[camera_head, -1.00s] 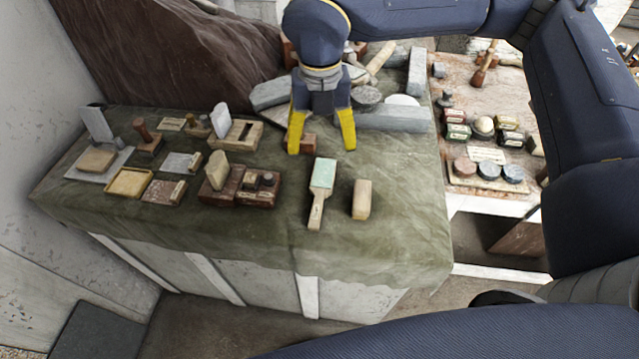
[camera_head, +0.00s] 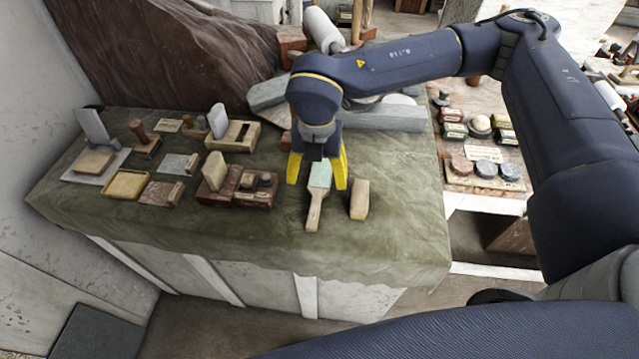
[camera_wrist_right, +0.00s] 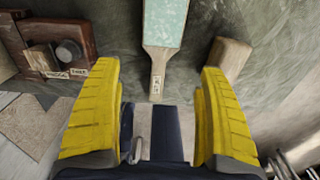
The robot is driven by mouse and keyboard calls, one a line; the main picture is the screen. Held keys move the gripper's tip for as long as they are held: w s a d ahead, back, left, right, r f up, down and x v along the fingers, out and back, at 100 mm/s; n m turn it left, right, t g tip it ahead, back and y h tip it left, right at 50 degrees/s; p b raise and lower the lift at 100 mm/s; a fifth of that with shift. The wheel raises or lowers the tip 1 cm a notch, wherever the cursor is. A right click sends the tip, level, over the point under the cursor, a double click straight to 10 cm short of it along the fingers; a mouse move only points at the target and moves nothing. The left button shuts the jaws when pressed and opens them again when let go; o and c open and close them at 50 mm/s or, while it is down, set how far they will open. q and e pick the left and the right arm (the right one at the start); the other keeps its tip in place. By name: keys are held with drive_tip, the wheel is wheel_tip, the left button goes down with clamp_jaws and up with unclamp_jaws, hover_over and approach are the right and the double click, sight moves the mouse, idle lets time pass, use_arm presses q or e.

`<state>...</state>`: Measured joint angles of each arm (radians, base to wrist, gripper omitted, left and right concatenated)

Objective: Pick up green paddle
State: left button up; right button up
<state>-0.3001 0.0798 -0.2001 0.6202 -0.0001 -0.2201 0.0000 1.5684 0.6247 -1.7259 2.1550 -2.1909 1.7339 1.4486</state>
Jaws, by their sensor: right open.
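The green paddle (camera_head: 320,178) lies on the draped table, its pale green face up and its wooden handle toward the front edge. In the right wrist view the paddle (camera_wrist_right: 165,24) shows at the top middle, with its handle pointing down between the fingers. My right gripper (camera_head: 316,184) is open, its yellow fingers to either side of the paddle's green part in the head view. In the right wrist view the open gripper (camera_wrist_right: 160,105) has nothing between its fingertips but the handle's end beyond them. I cannot tell its exact height above the paddle. My left gripper is not in view.
A tan block (camera_head: 359,199) lies close to the right of the paddle. A dark red wooden box (camera_head: 257,187) stands to the left, with other small blocks and tools further left. Grey stone slabs (camera_head: 390,116) lie behind. The cloth in front (camera_head: 260,245) is clear.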

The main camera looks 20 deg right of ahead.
sight(318, 193)
drive_tip(key=shift+w+f, duration=0.1)
drive_tip(key=shift+f, duration=3.55)
drive_tip(key=shift+c, duration=0.2)
drive_tip(key=c, duration=1.3)
